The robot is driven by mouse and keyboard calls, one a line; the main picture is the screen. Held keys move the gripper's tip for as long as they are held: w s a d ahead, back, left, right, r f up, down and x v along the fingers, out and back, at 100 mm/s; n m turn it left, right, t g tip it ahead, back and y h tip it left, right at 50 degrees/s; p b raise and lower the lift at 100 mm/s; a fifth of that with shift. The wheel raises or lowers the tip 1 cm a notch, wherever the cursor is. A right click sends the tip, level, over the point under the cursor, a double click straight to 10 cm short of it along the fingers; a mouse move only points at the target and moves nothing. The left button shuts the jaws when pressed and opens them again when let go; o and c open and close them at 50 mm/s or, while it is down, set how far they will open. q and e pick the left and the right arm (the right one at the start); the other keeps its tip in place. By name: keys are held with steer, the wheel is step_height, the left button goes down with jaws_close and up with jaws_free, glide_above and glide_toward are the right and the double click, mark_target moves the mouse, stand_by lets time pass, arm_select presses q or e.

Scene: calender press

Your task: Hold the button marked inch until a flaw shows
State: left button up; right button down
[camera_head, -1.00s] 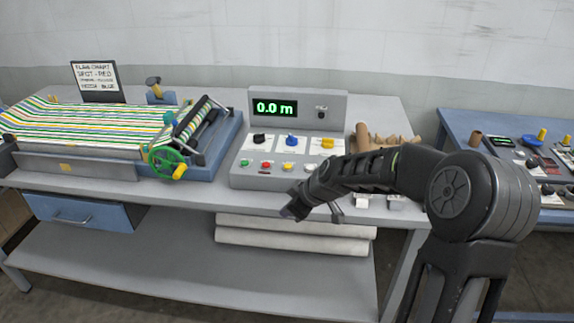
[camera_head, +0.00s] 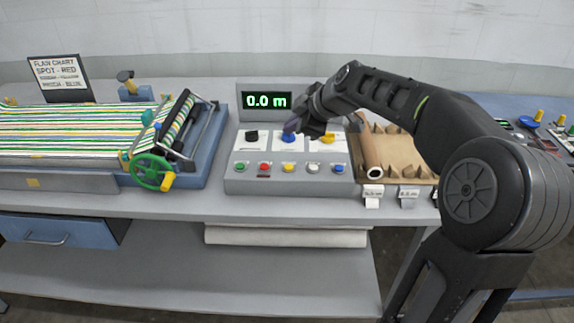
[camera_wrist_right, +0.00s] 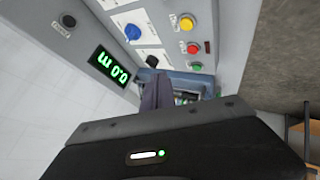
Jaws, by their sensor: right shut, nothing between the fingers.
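The control panel (camera_head: 300,186) has a row of small buttons: green (camera_head: 240,168), red (camera_head: 264,168), yellow (camera_head: 288,168), white (camera_head: 313,168) and blue (camera_head: 339,169). Their labels are too small to read, so I cannot tell which is marked inch. Above them are black (camera_head: 252,137), blue (camera_head: 289,138) and yellow (camera_head: 328,137) knobs. The display (camera_head: 267,101) reads 0.0 m. My right gripper (camera_head: 293,126) is shut and empty, above the panel near the blue knob; contact is unclear. Its fingers (camera_wrist_right: 158,92) show in the wrist view. The striped web (camera_head: 75,130) shows no clear flaw.
The calender press (camera_head: 215,150) with a green handwheel (camera_head: 150,172) stands left of the panel. A flaw chart (camera_head: 60,77) stands behind the web. Right of the panel are a cardboard tube (camera_head: 370,152) and a brown tray. Bare bench lies in front.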

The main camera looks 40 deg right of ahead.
steer(key=b, duration=0.5)
glide_above(291, 168)
step_height(291, 168, down, 8)
steer(key=shift+f+b, duration=0.4)
steer(key=shift+f, duration=0.05)
stand_by(1.8)
steer(key=shift+f+b, duration=0.4)
steer(key=shift+b, duration=0.35)
steer(key=shift+s+f+b, duration=0.1)
steer(key=shift+f+b, duration=0.3)
steer(key=shift+b, duration=0.25)
stand_by(0.4)
stand_by(1.9)
steer(key=shift+r+p, duration=0.35)
steer(key=shift+r, duration=0.5)
